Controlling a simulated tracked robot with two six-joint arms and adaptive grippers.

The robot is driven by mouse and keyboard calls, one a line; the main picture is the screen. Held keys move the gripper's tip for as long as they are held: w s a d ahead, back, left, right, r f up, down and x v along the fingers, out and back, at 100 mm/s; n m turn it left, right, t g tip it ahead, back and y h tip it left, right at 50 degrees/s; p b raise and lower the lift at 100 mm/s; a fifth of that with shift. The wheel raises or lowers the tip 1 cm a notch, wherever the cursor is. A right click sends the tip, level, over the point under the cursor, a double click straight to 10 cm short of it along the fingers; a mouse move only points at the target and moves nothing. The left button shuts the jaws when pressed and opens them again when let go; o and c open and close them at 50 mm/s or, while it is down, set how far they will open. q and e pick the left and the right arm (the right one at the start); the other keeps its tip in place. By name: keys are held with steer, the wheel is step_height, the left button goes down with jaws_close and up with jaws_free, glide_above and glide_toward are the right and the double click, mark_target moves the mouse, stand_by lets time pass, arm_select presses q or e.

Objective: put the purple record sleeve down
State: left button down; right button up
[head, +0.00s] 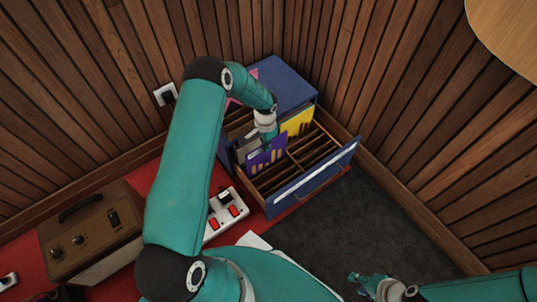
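The purple record sleeve (266,160), with orange marks, is upright at the left front part of the open divided drawer (310,150). My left gripper (268,146) reaches down from above, and its fingers overlap the sleeve's upper edge. It looks shut on the sleeve. The sleeve's lower edge is inside the drawer, but I cannot tell whether it touches the bottom. My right gripper (356,284) is low at the bottom of the view, away from the drawer, and appears open and empty.
The blue cabinet (285,85) stands in the wood-panelled corner. A yellow sleeve (298,121) stands in the drawer's back right, and a pink one (246,92) is partly hidden. A power strip (226,215) and a brown amplifier (92,235) are at left. Dark carpet (350,220) is free.

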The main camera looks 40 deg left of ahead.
arm_select(q)
step_height(320, 180, down, 4)
steer(key=shift+f+b, duration=0.2)
steer(key=shift+b, duration=0.5)
steer(key=shift+f+b, duration=0.65)
steer(key=shift+b, duration=0.05)
steer(key=c, duration=1.3)
jaws_free()
